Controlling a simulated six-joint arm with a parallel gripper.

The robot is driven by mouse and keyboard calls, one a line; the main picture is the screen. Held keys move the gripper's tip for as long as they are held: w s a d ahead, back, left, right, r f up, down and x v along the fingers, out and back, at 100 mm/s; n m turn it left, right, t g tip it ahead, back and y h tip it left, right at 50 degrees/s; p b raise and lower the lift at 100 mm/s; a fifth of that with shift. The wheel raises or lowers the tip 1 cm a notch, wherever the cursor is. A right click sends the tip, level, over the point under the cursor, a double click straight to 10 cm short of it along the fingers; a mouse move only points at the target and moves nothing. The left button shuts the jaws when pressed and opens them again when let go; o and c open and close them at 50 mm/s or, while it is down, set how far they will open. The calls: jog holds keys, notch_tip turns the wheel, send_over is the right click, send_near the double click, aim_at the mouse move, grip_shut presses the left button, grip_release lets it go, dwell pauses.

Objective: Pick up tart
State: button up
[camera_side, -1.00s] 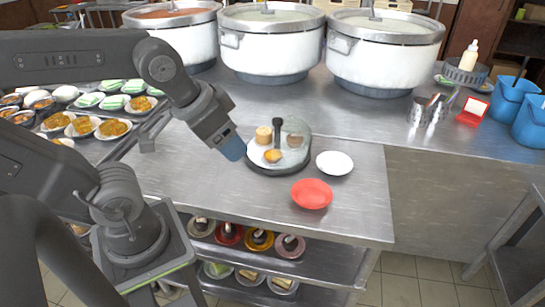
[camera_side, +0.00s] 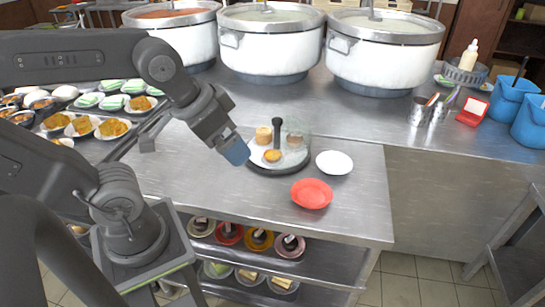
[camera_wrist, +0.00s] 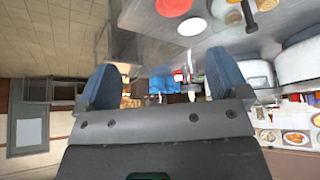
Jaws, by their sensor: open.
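The tart (camera_side: 272,156), small and golden-yellow, sits at the front of a round pale stand (camera_side: 257,163) with a dark rim and an upright dark post in the middle. A clear cover (camera_side: 299,129) seems to stand over its back right part. My gripper (camera_side: 236,151), with blue fingers, is just left of the stand and apart from the tart. In the wrist view, both fingers of my gripper (camera_wrist: 162,70) are spread with nothing between them. The stand (camera_wrist: 240,20) shows at the upper right there; the tart is not clear in that view.
Two other small pastries are on the stand, a tan one (camera_side: 263,135) and one on the right (camera_side: 294,140). A white plate (camera_side: 334,162) and a red plate (camera_side: 311,193) lie to the right. Large stockpots (camera_side: 270,45) stand behind. The counter in front is clear.

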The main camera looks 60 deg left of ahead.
jog(key=n+g, duration=0.4)
jog(key=n, duration=0.3)
send_over(273, 154)
jog(key=s, duration=0.2)
jog(key=shift+y, duration=0.4)
jog(key=f, duration=2.1)
jog(key=shift+w+d+f, duration=0.1)
jog(key=shift+w+d, duration=0.1)
jog(key=shift+d, duration=0.15)
jog(key=shift+w+a+f, duration=0.1)
jog(key=shift+w+f, duration=0.15)
jog(key=shift+f, duration=0.65)
jog(key=shift+w+a+f, duration=0.15)
jog(key=shift+w+f, duration=0.1)
jog(key=shift+f, duration=0.7)
jog(key=shift+w+a+f, duration=0.1)
jog(key=shift+w+f, duration=0.15)
jog(key=shift+f, duration=0.65)
jog(key=shift+c, duration=0.2)
jog(key=c, duration=0.9)
